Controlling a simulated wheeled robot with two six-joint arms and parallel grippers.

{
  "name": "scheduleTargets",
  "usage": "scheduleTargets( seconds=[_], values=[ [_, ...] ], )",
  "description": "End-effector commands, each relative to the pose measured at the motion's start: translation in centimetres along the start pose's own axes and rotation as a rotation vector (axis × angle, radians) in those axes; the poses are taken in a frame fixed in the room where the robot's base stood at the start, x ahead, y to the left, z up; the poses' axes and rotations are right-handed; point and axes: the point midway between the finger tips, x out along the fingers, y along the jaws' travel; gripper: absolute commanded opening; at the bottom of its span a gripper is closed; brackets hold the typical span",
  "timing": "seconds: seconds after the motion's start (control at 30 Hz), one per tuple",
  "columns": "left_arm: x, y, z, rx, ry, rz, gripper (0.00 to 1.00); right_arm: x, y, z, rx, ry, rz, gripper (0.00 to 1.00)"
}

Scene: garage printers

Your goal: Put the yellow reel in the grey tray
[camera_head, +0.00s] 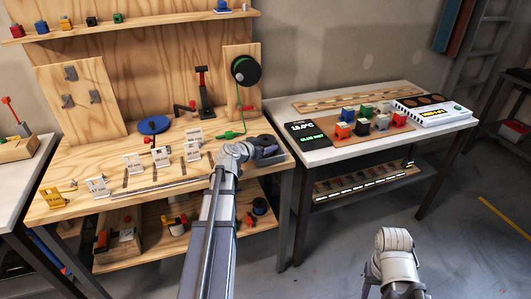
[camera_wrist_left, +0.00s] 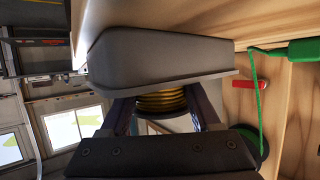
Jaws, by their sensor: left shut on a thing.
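My left gripper (camera_head: 262,150) is over the front right corner of the wooden workbench. In the left wrist view, where the scene appears upside down, its fingers (camera_wrist_left: 162,112) are shut on the yellow reel (camera_wrist_left: 162,102), whose ribbed side shows between them. The grey tray (camera_wrist_left: 160,55) stands on the bench top right by the reel, its open side facing the gripper. The reel is at the tray's rim; I cannot tell whether any of it is inside. My right gripper is out of view.
A vertical board holds a black-and-green spool (camera_head: 245,69) behind the gripper. A blue disc (camera_head: 154,125) and white cards are left on the bench.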

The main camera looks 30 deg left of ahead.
Motion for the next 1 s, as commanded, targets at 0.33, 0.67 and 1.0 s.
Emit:
scheduleTargets(
  seconds=[0.33,0.67,1.0],
  values=[
    [0.2,0.0,0.5,0.0,0.001,0.0,0.0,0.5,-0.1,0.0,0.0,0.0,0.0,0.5],
    [0.3,0.0,0.6,0.0,0.0,0.0,0.75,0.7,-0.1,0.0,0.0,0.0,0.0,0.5],
    [-2.0,0.1,0.2,0.0,0.0,-0.002,0.75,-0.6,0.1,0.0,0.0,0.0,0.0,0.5]
  ],
)
